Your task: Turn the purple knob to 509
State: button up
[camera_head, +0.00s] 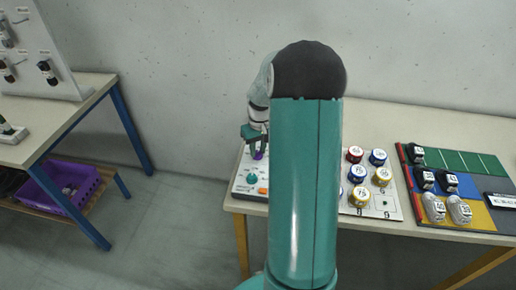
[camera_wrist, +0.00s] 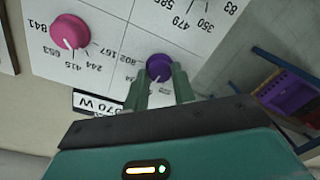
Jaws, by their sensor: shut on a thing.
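The purple knob (camera_wrist: 158,66) sits on a white panel (camera_wrist: 215,32) with numbers printed around it. My gripper (camera_wrist: 163,86) has its two green fingers around the knob's near side, shut on it. The knob's white pointer line faces the lower side of the wrist view, between the fingers. In the head view the purple knob (camera_head: 259,155) shows just under my gripper (camera_head: 257,145), partly covered.
A pink knob (camera_wrist: 70,32) with its own number ring stands beside the purple one. A teal knob (camera_head: 251,178) and an orange part (camera_head: 263,191) are on the panel's near side.

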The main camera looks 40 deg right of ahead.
aim_at(260, 152)
jog(key=shift+n, duration=0.6)
jog(key=o, duration=1)
notch_tip(260, 152, up, 14)
jog(key=shift+d, duration=0.3)
jog(key=shift+f, duration=0.1)
